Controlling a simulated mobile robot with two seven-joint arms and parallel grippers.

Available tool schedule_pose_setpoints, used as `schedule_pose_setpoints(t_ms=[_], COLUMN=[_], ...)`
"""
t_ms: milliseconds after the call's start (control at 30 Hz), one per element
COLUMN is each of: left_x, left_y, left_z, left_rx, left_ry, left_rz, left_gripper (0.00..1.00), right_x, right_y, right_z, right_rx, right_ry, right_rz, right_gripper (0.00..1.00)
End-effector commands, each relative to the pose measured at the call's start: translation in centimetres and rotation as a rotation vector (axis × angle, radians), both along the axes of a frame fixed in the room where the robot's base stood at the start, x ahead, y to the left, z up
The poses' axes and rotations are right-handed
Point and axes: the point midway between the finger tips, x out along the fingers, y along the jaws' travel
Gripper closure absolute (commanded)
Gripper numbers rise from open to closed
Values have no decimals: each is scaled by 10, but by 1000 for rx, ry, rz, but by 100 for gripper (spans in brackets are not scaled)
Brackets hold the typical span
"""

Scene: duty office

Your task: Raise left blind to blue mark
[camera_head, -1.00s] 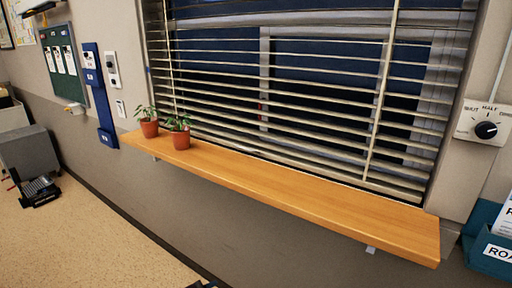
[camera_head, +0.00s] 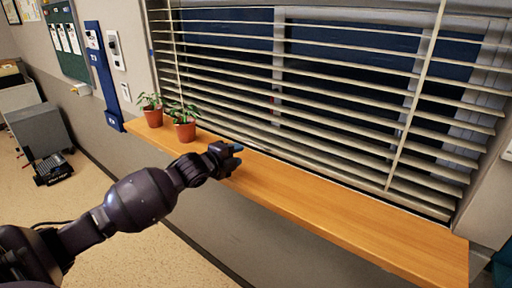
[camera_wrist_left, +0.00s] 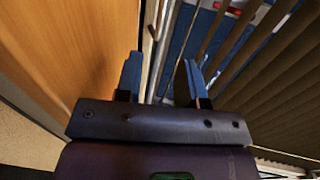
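The blind (camera_head: 340,75) hangs across the window with its slats open, and its lower slats reach close to the wooden sill. Dark blue glass shows between the slats. A tiny blue spot (camera_head: 152,52) shows at the window's left edge; I cannot tell whether it is the mark. My left gripper (camera_head: 236,152) is over the sill, right of the potted plants, in front of the lower slats. In the left wrist view its two blue-grey fingers (camera_wrist_left: 160,72) stand apart with nothing between them, and slats (camera_wrist_left: 250,50) show at the right. My right gripper is out of view.
The wooden sill (camera_head: 330,208) is clear to the right of my gripper. Two potted plants (camera_head: 185,130) stand on its left part. Left of the window are a blue wall panel (camera_head: 103,75) and a white switch plate (camera_head: 115,50). A grey cabinet (camera_head: 38,130) stands far left.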

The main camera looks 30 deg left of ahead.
Motion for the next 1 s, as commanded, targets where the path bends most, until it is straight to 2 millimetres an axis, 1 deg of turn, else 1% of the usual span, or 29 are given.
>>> schedule_pose_setpoints(t_ms=[33,300,500,700,1000], left_x=[8,50,75,87,89], left_y=[-1,-4,-6,-8,-8], left_z=[-1,-11,-16,-19,-19], left_rx=[-3,-3,-2,-2,-2], left_ry=[-2,-2,-1,0,0], left_rz=[1,1,-1,-1,-1], left_gripper=[64,64,64,64,64], right_x=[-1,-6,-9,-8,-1], right_y=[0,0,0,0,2], right_z=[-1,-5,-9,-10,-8], right_rx=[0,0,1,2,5], right_ry=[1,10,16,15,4], right_rz=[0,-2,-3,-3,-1], right_gripper=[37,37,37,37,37])
